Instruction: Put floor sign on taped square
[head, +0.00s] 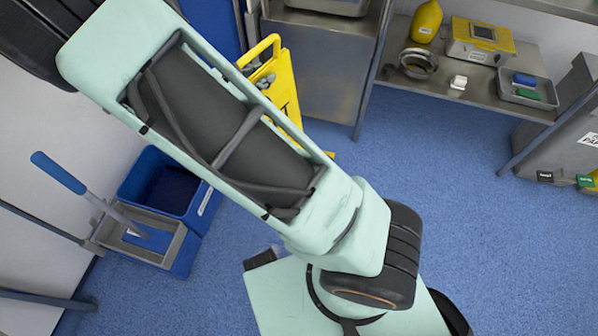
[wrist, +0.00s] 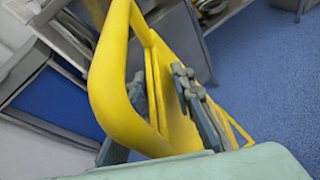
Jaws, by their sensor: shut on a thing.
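The yellow floor sign (head: 284,88) stands upright behind my arm in the head view, and my arm hides much of it. In the wrist view the floor sign (wrist: 121,85) fills the middle, with its looped handle close to the camera. My gripper (wrist: 168,92) is shut on the sign near its handle, one dark finger on each side of the yellow frame. The taped square is not visible in either view.
A blue mop bucket (head: 196,208) with a blue-handled tool stands at the left by the wall. A steel cabinet (head: 318,75) is behind the sign. A low steel shelf (head: 400,75) holds a yellow bottle, a yellow device and trays. Blue floor (head: 450,210) is clear at the right.

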